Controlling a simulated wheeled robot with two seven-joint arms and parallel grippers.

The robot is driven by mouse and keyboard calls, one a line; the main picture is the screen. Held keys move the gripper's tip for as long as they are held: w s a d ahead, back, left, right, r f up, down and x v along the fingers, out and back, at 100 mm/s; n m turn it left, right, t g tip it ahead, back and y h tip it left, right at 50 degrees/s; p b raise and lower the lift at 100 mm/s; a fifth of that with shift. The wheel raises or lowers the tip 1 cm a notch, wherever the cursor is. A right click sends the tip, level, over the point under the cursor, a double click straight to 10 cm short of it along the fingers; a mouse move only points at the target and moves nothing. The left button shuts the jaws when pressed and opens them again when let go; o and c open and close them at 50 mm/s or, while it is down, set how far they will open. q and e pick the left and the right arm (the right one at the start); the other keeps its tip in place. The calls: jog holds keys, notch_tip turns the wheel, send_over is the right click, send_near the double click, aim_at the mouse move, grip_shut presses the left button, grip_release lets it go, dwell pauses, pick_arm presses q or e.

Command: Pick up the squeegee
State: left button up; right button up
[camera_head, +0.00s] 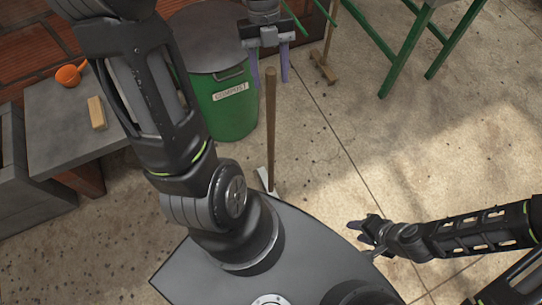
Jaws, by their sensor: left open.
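A long wooden handle (271,125) stands nearly upright beside the green bin, with a pale flat head (266,182) at its foot on the floor; it looks like the squeegee. My own base partly hides the head. My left gripper (270,80) is open and points down at the top centre. In the picture the handle's top end shows between its two purple fingers, but I cannot tell whether they are level with it in depth. The fingers are apart from the handle. My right gripper (362,238) is low at the right, away from the handle, and its jaw gap is unclear.
A green compost bin (228,108) with a grey lid stands just left of the handle. Another wooden-handled tool (325,67) stands behind. A grey bench (60,125) holds an orange cup (70,74) and a wooden block (97,113). Green trestle legs (405,45) stand at the back right.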

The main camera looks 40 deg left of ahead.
aim_at(272, 93)
pick_arm(q)
jog(key=x, duration=0.5)
jog(key=shift+p, duration=0.3)
grip_shut()
dwell(0.5)
dwell(1.0)
